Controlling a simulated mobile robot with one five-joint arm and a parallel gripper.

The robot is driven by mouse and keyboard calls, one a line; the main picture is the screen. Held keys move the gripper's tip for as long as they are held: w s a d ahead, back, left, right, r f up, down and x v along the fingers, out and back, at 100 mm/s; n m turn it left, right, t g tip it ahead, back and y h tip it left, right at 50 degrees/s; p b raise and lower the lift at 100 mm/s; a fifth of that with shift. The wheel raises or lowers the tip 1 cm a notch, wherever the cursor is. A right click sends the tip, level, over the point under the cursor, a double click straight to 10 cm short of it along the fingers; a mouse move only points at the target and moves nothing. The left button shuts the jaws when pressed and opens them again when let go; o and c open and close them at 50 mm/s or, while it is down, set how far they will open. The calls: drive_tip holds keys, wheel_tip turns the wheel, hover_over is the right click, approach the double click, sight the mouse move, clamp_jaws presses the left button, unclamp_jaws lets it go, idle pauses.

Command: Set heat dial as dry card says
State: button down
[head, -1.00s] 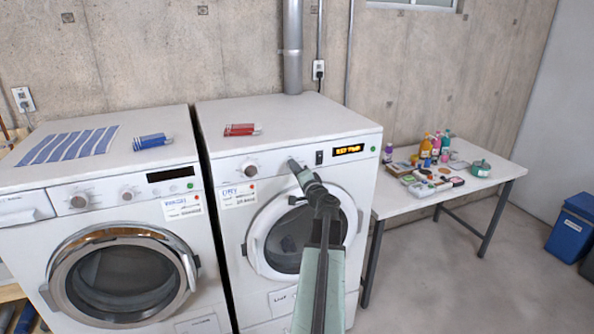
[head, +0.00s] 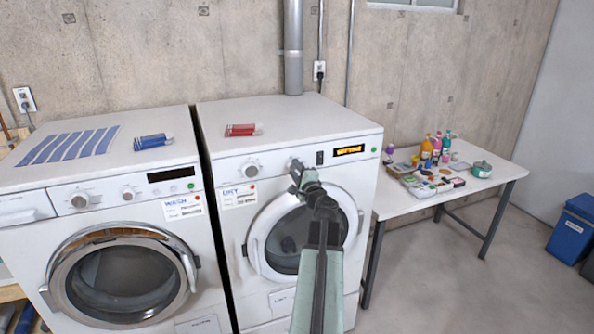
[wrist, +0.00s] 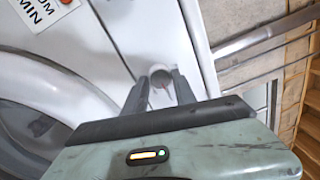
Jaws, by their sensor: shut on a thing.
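The dryer (head: 305,120) stands on the right, with two round dials on its front panel. The left dial (head: 252,169) is free. My gripper (head: 299,170) is at the right dial (head: 296,163), just left of a dark switch. The wrist view shows part of a card (wrist: 45,8) ending in "MIN".
The dryer's lit display (head: 349,150) is right of the switch. The washer (head: 100,180) stands close on the left with its own card (head: 184,207). A table (head: 400,208) with bottles and paints stands right. Open floor lies in front of it.

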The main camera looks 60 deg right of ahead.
drive_tip(key=shift+s, duration=0.1)
drive_tip(key=c, duration=1)
unclamp_jaws()
drive_tip(key=v, duration=0.7)
drive_tip(key=shift+s+a, duration=0.25)
drive_tip(key=shift+a, duration=0.05)
